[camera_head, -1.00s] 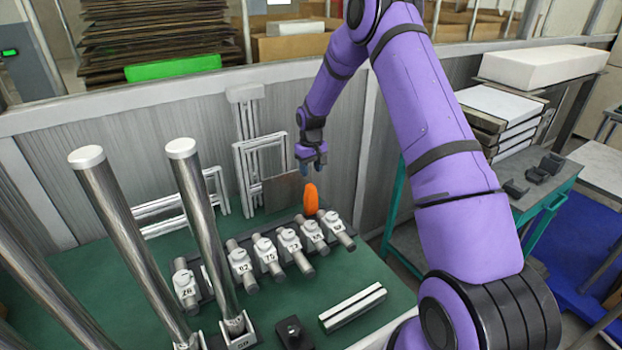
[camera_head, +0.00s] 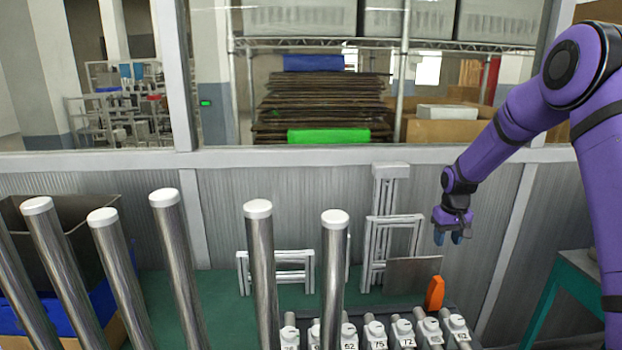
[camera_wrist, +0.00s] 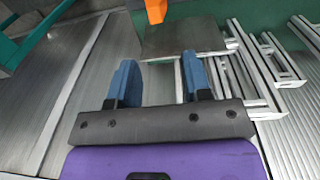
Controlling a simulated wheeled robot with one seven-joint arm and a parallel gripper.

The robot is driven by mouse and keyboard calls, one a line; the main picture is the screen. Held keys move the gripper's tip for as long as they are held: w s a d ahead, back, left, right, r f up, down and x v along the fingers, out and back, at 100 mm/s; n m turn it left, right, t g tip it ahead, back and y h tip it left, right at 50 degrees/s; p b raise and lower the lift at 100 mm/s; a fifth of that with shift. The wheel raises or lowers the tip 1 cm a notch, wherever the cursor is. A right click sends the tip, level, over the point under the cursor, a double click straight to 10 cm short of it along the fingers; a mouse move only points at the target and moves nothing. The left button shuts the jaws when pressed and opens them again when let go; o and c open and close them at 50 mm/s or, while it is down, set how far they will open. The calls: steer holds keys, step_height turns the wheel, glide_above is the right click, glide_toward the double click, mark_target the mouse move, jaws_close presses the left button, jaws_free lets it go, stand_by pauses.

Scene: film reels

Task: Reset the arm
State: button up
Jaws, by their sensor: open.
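My gripper (camera_head: 453,236) is at the right in the head view, in front of the grey ribbed wall and above the green table (camera_head: 215,290). Its blue fingers stand apart with nothing between them, as the wrist view (camera_wrist: 157,82) also shows. My purple arm reaches in from the right edge. An orange piece (camera_head: 435,293) stands upright below the gripper, apart from it; its end shows at the top of the wrist view (camera_wrist: 156,10). A flat grey plate (camera_head: 410,274) stands beside the orange piece.
Several metal posts with white caps (camera_head: 258,210) rise at the left and middle. A row of numbered grey fittings (camera_head: 404,332) lies along the front right. White frames (camera_head: 378,235) stand against the wall. A dark bin (camera_head: 75,215) sits at the far left.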

steer(key=s+a+r+t, duration=0.1)
steer(key=s+a+r, duration=0.2)
steer(key=s+r, duration=0.7)
steer(key=s+a+r+t, duration=0.1)
steer(key=s+a+r, duration=0.2)
steer(key=s+r, duration=0.7)
steer(key=s+a+r+t, duration=0.1)
steer(key=s+a+r, duration=0.1)
steer(key=s, duration=0.9)
steer(key=s+a+r+t, duration=0.1)
steer(key=s+r, duration=0.3)
steer(key=s, duration=0.7)
steer(key=shift+s+a+r+t, duration=0.15)
steer(key=shift+a+t, duration=0.15)
steer(key=shift+a, duration=0.15)
steer(key=shift+o, duration=0.2)
